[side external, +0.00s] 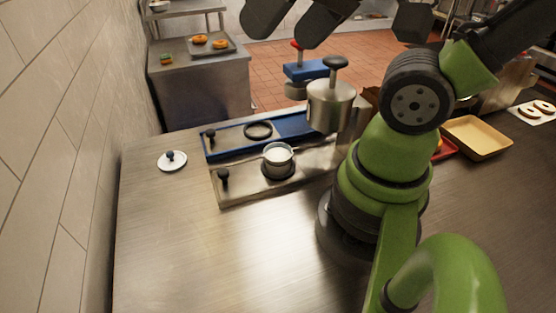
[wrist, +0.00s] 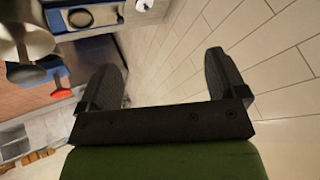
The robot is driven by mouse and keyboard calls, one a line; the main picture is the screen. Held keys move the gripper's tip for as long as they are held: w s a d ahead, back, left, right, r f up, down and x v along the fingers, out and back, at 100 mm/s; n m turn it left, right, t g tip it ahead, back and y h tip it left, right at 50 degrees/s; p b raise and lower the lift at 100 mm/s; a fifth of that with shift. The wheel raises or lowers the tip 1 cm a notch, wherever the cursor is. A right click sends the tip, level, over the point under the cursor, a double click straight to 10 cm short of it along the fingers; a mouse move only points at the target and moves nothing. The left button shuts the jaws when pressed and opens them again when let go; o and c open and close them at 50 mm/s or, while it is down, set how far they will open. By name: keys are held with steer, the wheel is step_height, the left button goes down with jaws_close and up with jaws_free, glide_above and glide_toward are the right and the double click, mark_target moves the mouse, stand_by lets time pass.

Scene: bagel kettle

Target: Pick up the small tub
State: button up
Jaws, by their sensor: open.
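No object is clearly identifiable as a small tub. The closest candidate in the side external view is a small metal pot (side external: 278,160) with white contents, upright on a dark round burner on the steel counter. My gripper (side external: 293,24) is high at the top edge of that view, well above and apart from the pot. In the wrist view my gripper (wrist: 165,76) has its two dark fingers wide apart with nothing between them. The small pot cannot be made out in the wrist view.
A white lid (side external: 171,162) lies left. A tan tray (side external: 477,138) is right. The front counter is clear.

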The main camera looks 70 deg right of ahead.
steer(key=w+d+f+n+g+h, duration=0.1)
steer(key=w+d+f+g+h, duration=0.1)
steer(key=w+d+f+g, duration=0.25)
steer(key=n+g, duration=0.3)
glide_toward(278, 149)
steer(key=s+a+r, duration=0.1)
steer(key=a+r, duration=0.1)
steer(key=shift+s+a+f, duration=0.1)
steer(key=shift+f, duration=2.35)
steer(key=shift+s+a+f, duration=0.1)
steer(key=shift+f, duration=2.4)
steer(key=c, duration=1.1)
steer(key=shift+r, duration=0.1)
